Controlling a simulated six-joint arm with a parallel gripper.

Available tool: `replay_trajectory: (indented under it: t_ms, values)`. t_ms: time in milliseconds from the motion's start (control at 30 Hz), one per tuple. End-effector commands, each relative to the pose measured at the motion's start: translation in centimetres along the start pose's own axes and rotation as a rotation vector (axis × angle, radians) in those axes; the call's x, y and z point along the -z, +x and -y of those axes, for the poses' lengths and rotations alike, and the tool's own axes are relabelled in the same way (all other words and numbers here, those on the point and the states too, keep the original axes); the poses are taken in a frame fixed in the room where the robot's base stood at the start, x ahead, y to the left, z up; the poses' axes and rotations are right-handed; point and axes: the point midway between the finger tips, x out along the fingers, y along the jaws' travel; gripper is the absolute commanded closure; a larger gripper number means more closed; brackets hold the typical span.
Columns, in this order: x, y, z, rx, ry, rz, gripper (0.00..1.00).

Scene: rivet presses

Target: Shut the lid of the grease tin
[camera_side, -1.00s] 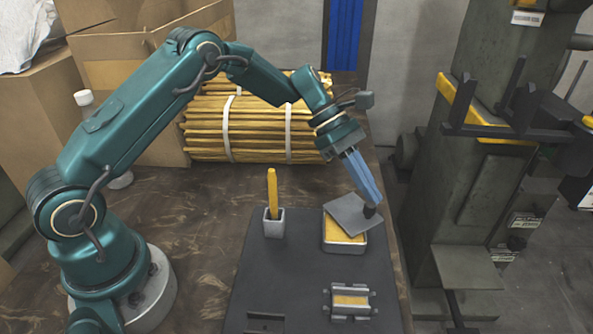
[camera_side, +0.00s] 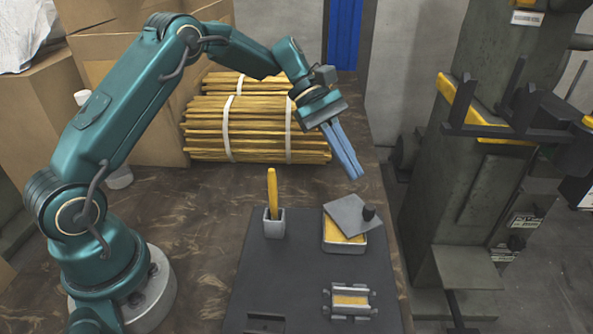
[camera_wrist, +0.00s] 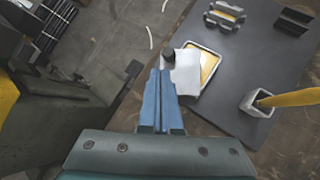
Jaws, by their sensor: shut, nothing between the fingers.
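The grease tin (camera_side: 344,246) is a shallow pale tin with yellow grease, on the dark mat. Its flat grey lid (camera_side: 345,214) lies skewed over it, covering part of the opening and leaving yellow showing at the front and left. A black knob (camera_side: 369,212) stands at the lid's right side. In the wrist view the tin (camera_wrist: 208,66), lid (camera_wrist: 184,78) and knob (camera_wrist: 168,54) show beyond the fingertips. My gripper (camera_side: 356,177) is shut and empty, with blue fingers, above and behind the lid, apart from it. It also shows in the wrist view (camera_wrist: 159,75).
A grey square cup (camera_side: 274,224) with a yellow stick (camera_side: 272,188) stands left of the tin. A metal fixture with a yellow insert (camera_side: 350,300) lies in front. Bundled yellow sticks (camera_side: 260,130) lie behind. A green-grey press (camera_side: 470,200) stands to the right.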

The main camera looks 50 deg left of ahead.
Motion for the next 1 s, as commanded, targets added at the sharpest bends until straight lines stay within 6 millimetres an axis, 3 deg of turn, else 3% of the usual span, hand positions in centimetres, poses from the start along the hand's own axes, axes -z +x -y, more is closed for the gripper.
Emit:
replay_trajectory:
  t_ms: [400, 600, 733, 833, 1000]
  values:
    - [0.3, -3.3, -0.2, 0.057, 1.196, -0.031, 1.00]
    - [0.9, -5.3, -0.2, 0.104, 1.657, -0.049, 1.00]
    - [1.4, -6.4, -0.3, 0.132, 1.823, -0.065, 1.00]
    - [2.0, -7.4, -0.5, 0.146, 1.851, -0.099, 1.00]
    - [2.2, -6.2, -0.4, 0.143, 1.843, -0.097, 1.00]
